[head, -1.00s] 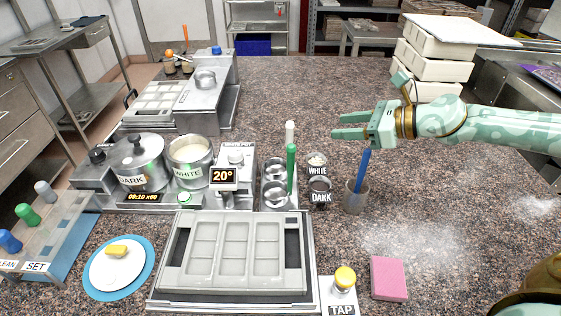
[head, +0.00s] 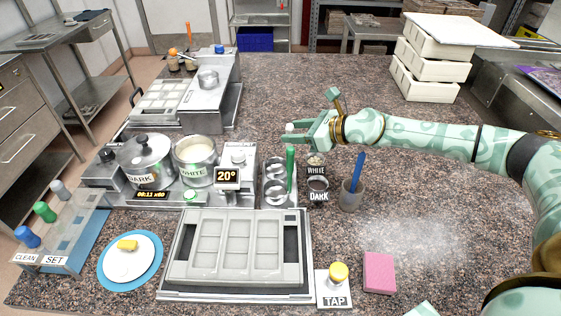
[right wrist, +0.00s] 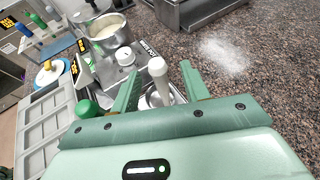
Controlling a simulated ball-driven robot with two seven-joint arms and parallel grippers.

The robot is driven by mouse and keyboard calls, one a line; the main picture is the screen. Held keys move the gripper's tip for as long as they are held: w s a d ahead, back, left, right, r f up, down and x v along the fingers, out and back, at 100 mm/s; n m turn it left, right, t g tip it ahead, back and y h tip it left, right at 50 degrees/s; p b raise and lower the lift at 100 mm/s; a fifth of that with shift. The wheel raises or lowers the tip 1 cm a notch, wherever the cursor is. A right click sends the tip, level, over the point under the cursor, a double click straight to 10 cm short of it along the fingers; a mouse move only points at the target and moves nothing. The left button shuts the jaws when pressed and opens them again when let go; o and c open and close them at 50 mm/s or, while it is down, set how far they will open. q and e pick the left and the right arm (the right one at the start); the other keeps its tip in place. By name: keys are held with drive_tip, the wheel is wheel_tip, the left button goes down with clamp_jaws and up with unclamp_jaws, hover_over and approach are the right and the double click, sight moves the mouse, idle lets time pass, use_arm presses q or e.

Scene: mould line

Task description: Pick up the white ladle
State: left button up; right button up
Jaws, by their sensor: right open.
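The white ladle (head: 290,128) stands upright in the metal ladle holder, with the top of its white handle showing. Its handle also shows in the right wrist view (right wrist: 158,72). My right gripper (head: 287,136) is open, with its fingers level at the handle top. In the right wrist view the handle stands between the two fingers (right wrist: 160,82), with a gap at each side. The green ladle (head: 291,168) stands just in front of it, and its green knob shows in the wrist view (right wrist: 88,108). The ladle bowls are hidden.
A white pot (head: 195,160) and dark pot (head: 146,163) stand to the left. Small white and dark cups (head: 318,185) and a cup with a blue tool (head: 350,200) stand right of the ladles. A mould tray (head: 235,285) lies in front.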

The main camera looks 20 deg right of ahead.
clamp_jaws()
drive_tip(key=shift+r, duration=0.2)
